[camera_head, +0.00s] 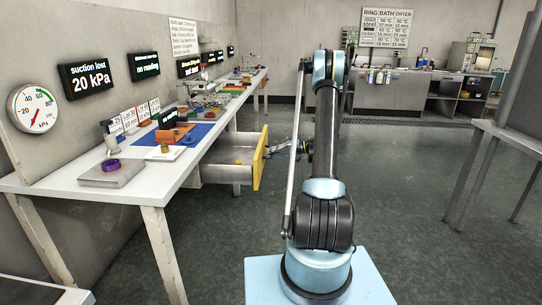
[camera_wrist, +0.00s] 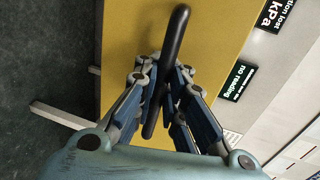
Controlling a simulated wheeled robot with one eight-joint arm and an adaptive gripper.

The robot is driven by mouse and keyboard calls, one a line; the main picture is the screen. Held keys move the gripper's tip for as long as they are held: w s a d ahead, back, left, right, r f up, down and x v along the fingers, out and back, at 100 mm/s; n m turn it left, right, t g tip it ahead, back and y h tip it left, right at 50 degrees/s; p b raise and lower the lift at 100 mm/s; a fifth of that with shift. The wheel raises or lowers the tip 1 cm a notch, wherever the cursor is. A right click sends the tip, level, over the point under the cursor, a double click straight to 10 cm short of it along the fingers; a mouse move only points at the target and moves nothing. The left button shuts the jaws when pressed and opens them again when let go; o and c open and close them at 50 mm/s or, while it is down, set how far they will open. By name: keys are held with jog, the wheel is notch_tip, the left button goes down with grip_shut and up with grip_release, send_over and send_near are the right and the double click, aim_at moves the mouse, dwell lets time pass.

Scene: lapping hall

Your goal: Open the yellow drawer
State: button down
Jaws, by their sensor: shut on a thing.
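The yellow drawer (camera_head: 260,160) stands pulled out from under the white bench in the head view, its open top showing a small orange-yellow thing (camera_head: 238,162) inside. Its yellow front (camera_wrist: 215,45) fills the middle of the wrist view. The black bar handle (camera_wrist: 177,40) runs across that front. My gripper (camera_wrist: 162,88) has its fingers on both sides of the handle and is shut on it. In the head view my gripper (camera_head: 278,150) is small, at the drawer front, partly hidden by my arm.
The long white bench (camera_head: 95,187) carries a grey plate with a purple ring (camera_head: 111,165), a blue mat (camera_head: 200,132) and several small things. Its legs stand left of my arm. Another table (camera_head: 510,135) stands at the right. The green floor (camera_head: 410,210) between is clear.

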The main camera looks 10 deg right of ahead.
jog(key=c, duration=1.7)
grip_release()
jog(key=shift+o, duration=0.2)
jog(key=v, duration=1.2)
